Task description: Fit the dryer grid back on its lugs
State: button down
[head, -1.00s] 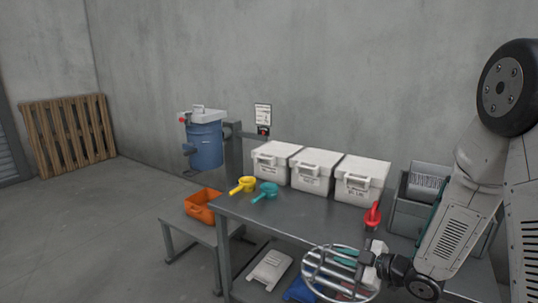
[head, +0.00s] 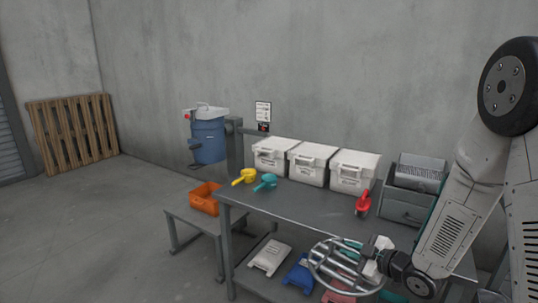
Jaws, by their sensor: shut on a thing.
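My gripper (head: 382,258) is shut on the dryer grid (head: 345,266), a round metal ring with parallel bars. The grid is held in front of the table's near edge, at the lower right of the head view. The blue drum-shaped dryer (head: 208,141) with a whitish lid is mounted on a grey post by the wall at the left, well away from the grid. I cannot make out its lugs from here.
A grey table (head: 300,205) carries three white lidded boxes (head: 313,165), a yellow scoop (head: 245,177), a teal scoop (head: 265,182), a red scoop (head: 363,204) and a grey bin (head: 407,207). An orange tray (head: 205,198) sits on a low bench (head: 195,229). Bags lie on the lower shelf.

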jog(key=w+d+m+t+h, duration=0.1)
jog(key=m+h, duration=0.1)
jog(key=w+d+f+m+t+h, duration=0.1)
jog(key=d+m+h, duration=0.1)
jog(key=w+d+f+m+h, duration=0.1)
jog(key=d+m+h, duration=0.1)
jog(key=h, duration=0.1)
jog(key=shift+w+f+t, duration=0.1)
jog(key=shift+w+t, duration=0.3)
jog(key=shift+d+f+m+h, duration=0.15)
jog(key=shift+f+m+h, duration=0.1)
jog(key=shift+m+h, duration=0.25)
jog(key=shift+f+h, duration=0.3)
jog(key=shift+f, duration=0.05)
jog(key=shift+s+a+f, duration=0.1)
jog(key=shift+a+f, duration=0.1)
jog(key=shift+a, duration=0.45)
jog(key=shift+a+r, duration=0.1)
jog(key=shift+a, duration=0.2)
jog(key=s+f, duration=0.5)
jog(key=f, duration=0.2)
jog(key=shift+s, duration=0.2)
jog(key=shift+a, duration=0.1)
